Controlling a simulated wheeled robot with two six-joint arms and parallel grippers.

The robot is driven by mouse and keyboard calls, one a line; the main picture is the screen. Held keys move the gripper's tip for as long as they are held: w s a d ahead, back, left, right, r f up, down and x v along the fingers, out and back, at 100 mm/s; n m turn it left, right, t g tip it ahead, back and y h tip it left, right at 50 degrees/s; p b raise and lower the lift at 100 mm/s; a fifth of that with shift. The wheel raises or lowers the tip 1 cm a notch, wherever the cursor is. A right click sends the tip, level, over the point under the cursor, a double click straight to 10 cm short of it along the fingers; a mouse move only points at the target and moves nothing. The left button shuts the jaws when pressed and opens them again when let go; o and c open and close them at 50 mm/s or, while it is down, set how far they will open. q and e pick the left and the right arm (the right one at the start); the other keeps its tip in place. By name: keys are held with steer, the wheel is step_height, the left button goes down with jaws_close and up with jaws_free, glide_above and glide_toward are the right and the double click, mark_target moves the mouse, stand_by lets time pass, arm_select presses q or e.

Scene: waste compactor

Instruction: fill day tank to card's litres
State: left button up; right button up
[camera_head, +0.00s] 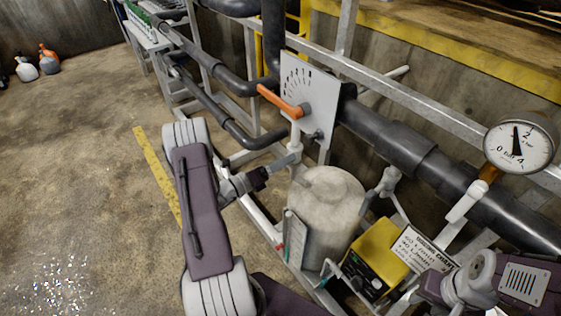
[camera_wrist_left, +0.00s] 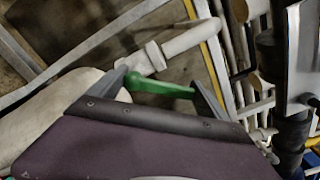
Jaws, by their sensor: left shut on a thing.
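My left gripper (camera_head: 283,164) reaches the pale tap fitting beside the tank. In the left wrist view its two grey fingers (camera_wrist_left: 160,90) are shut on a green handle (camera_wrist_left: 165,88) next to a pale pipe fitting (camera_wrist_left: 150,55). The green handle is hidden in the head view. A whitish rounded tank (camera_head: 328,195), taken as the day tank, stands right of that gripper. A white card (camera_head: 422,250) with black print leans at the lower right; its lines seem to include "50 L/min" and a 40-litre figure. My right arm shows at the bottom right; its fingers cannot be made out.
An orange lever (camera_head: 280,101) sits on a white scale plate (camera_head: 309,95) above the tank. A pressure gauge (camera_head: 519,146) stands at the right, needle a little below 2. A yellow box (camera_head: 378,252) is beside the tank. Dark pipes run behind.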

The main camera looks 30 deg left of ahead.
stand_by(0.3)
arm_select(q)
steer(key=o, duration=1.9)
steer(key=shift+s+a, duration=0.1)
steer(key=shift+s, duration=0.05)
steer(key=v, duration=0.8)
steer(key=shift+s+a, duration=0.15)
steer(key=shift+s, duration=0.25)
